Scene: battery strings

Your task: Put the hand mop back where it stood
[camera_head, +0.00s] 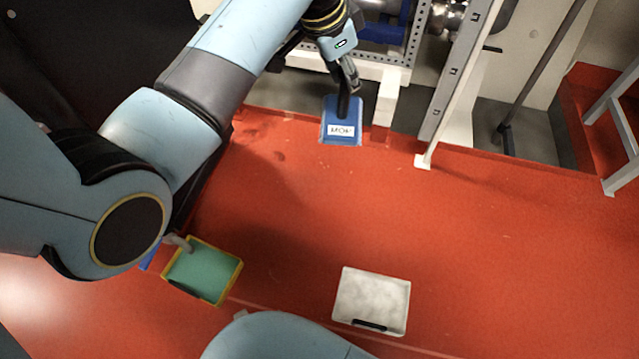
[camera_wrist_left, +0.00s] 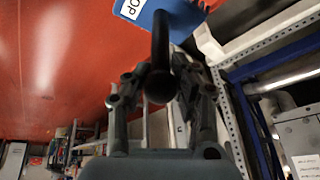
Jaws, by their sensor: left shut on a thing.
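The hand mop (camera_head: 341,122) has a blue plate with a white label, which seems to read MOP, and a dark upright handle. My left gripper (camera_head: 347,78) is shut on the handle, with the plate below its fingers. In the left wrist view the dark handle (camera_wrist_left: 160,50) runs between the two fingers, and part of the blue plate (camera_wrist_left: 182,14) shows past it. The plate appears over the red floor in front of the white rack foot. I cannot tell whether it touches the floor. My right gripper is out of view.
A yellow-rimmed tray with a green inside (camera_head: 204,271) lies at lower left. A white tray with whitish contents (camera_head: 371,296) lies at bottom centre. A metal rack (camera_head: 452,70) and its white post stand at the back. The red floor between (camera_head: 480,240) is clear.

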